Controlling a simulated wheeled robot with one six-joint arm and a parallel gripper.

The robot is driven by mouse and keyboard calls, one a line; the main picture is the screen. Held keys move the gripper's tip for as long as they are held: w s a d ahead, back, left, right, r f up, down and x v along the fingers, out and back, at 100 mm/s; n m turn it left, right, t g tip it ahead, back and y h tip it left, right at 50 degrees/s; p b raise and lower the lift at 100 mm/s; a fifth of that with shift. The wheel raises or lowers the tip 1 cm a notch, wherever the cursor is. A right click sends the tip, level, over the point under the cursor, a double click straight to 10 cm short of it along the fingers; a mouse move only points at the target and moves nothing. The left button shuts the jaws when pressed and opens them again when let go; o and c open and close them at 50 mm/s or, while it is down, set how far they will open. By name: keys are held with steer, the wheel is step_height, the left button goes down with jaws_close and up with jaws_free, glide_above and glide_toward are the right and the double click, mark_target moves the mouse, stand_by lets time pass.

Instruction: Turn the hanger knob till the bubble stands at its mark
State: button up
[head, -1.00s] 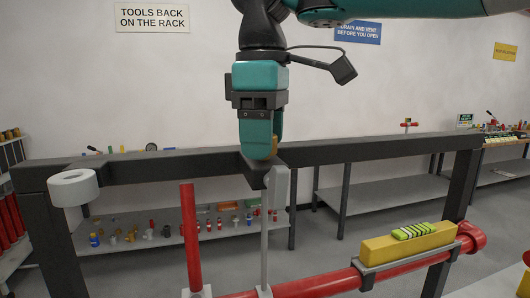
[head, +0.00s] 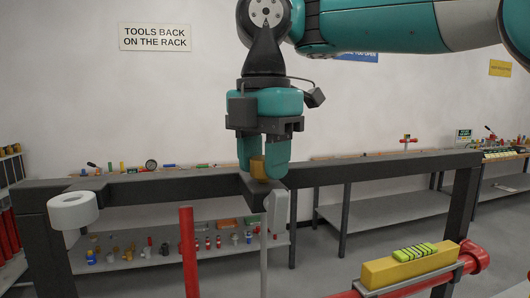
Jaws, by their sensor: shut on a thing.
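My gripper (head: 263,165) is shut on the brass-coloured hanger knob (head: 258,168) on top of the dark rail, its two teal fingers on either side of it. Below the knob a grey hanger block and rod (head: 276,212) run down toward the red pipe (head: 473,258). A yellow level (head: 385,273) sits in a grey cradle on the pipe at lower right. Its green, striped vial (head: 416,252) is on top, but the bubble and its mark are too small to make out.
The dark rail (head: 150,188) crosses the view on dark posts. A white ring (head: 73,210) is fixed at its left end. A red upright pipe (head: 188,250) stands left of the rod. Shelves with small fittings (head: 165,247) stand behind.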

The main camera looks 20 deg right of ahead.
steer(key=n, duration=0.6)
steer(key=shift+w+n+p, duration=0.1)
steer(key=shift+n+p, duration=0.2)
steer(key=o, duration=0.9)
steer(key=shift+r, duration=0.1)
